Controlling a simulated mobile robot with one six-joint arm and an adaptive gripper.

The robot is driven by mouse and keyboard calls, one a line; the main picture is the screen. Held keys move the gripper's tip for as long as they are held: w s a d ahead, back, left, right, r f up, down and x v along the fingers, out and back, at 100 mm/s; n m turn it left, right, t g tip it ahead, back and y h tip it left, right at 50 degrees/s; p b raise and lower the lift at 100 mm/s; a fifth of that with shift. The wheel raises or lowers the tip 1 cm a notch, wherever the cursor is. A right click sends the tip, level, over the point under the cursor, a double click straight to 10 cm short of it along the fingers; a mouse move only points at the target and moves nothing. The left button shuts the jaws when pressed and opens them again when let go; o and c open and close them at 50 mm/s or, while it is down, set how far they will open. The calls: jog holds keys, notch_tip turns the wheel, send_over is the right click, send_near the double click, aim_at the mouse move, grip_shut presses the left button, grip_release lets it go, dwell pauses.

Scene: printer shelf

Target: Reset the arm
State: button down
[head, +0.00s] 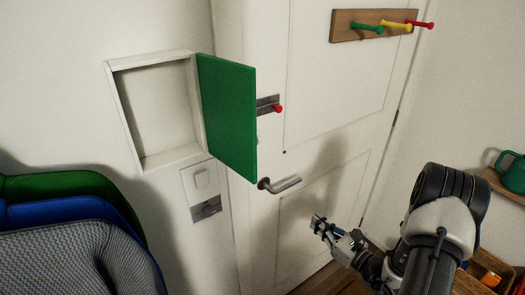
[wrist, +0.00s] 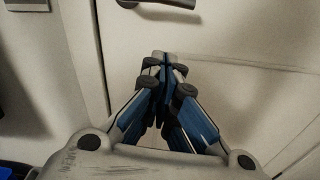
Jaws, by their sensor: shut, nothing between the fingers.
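My gripper (head: 318,222) is at the lower middle right of the head view, in front of the white door (head: 330,120) and below its lever handle (head: 280,184). It touches nothing that I can see. In the wrist view my gripper (wrist: 163,62) has its fingers together, with nothing between them. The door handle (wrist: 170,8) shows at the top of the wrist view, beyond the fingertips. My arm comes in from the lower right of the head view.
A white wall cabinet (head: 118,105) is open, its green door (head: 230,115) swung out. A bolt with a red knob (head: 278,108) and a peg rack (head: 345,27) are on the door. Chairs (head: 75,245) stand lower left. A shelf (head: 505,187) holds a green mug (head: 514,176) at right.

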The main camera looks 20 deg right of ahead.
jog(key=s+a+r+n+g+y, duration=0.2)
jog(key=a+r+n+g+y, duration=0.45)
jog(key=a+r+n, duration=0.65)
jog(key=s+a+r+n+g, duration=0.3)
jog(key=s+a+n+g, duration=0.25)
jog(key=s+a, duration=0.45)
jog(key=s+a+r+n+g+h, duration=0.2)
jog(key=s+a+n+g+h, duration=0.15)
jog(key=s+n+h, duration=0.5)
jog(key=s+d+r+n+t+h, duration=0.3)
jog(key=s+d+r+n+t, duration=0.1)
jog(key=s+d+n, duration=0.1)
jog(key=shift+d+n+h, duration=0.3)
jog(key=shift+d+n, duration=0.6)
jog(key=shift+d, duration=0.2)
